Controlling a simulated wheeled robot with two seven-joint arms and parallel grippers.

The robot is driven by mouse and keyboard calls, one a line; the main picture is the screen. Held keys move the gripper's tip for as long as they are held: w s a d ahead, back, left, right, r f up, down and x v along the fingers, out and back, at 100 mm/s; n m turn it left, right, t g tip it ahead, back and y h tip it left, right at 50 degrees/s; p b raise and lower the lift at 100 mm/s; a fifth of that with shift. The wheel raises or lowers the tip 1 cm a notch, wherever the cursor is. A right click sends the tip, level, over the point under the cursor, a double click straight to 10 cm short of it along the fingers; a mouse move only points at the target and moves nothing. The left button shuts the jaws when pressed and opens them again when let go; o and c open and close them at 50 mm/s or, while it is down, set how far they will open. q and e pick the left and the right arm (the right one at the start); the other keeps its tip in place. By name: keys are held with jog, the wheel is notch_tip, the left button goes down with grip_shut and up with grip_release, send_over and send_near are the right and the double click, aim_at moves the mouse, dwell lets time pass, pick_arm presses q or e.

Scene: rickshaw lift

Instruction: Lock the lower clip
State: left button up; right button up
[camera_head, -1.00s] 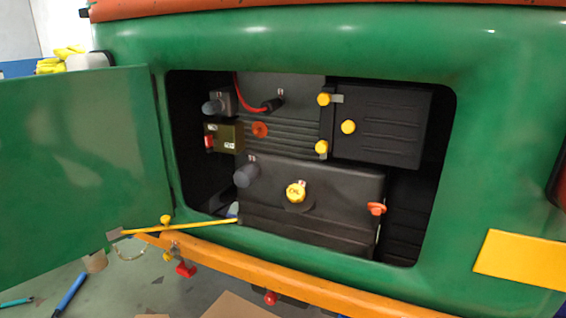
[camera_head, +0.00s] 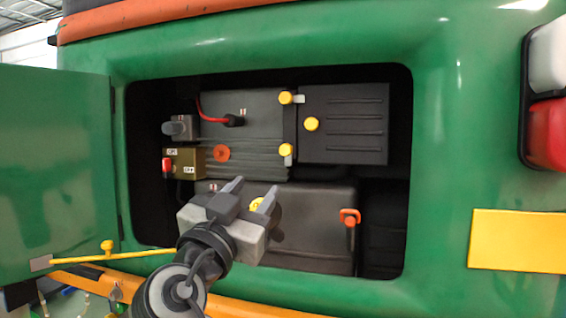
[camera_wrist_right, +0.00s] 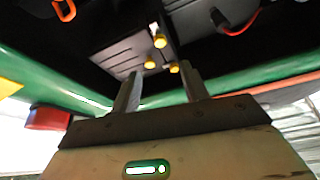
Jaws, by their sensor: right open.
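The lower yellow clip (camera_head: 285,149) sits at the left edge of a black ribbed cover (camera_head: 345,125). Its small grey tab seems to point down, away from the cover. The upper yellow clip (camera_head: 285,97) has its grey tab pointing right, onto the cover. My right gripper (camera_head: 252,190) is open and empty, below and left of the lower clip, apart from it. In the upside-down right wrist view, the lower clip (camera_wrist_right: 160,41) shows beyond and between my open fingers (camera_wrist_right: 162,88). My left gripper is out of view.
My right gripper partly hides a yellow oil cap (camera_head: 258,204). An orange handle (camera_head: 350,217) is at the lower right. The green body (camera_head: 435,180) frames the opening. The open green door (camera_head: 55,170) and yellow prop rod (camera_head: 130,254) are at the left.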

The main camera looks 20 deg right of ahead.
aim_at(284, 152)
jog(key=p+x, duration=0.2)
jog(key=x, duration=1.2)
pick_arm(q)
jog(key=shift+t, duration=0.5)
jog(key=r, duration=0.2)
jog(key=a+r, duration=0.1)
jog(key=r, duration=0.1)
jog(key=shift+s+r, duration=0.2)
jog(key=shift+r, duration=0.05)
pick_arm(e)
grip_shut()
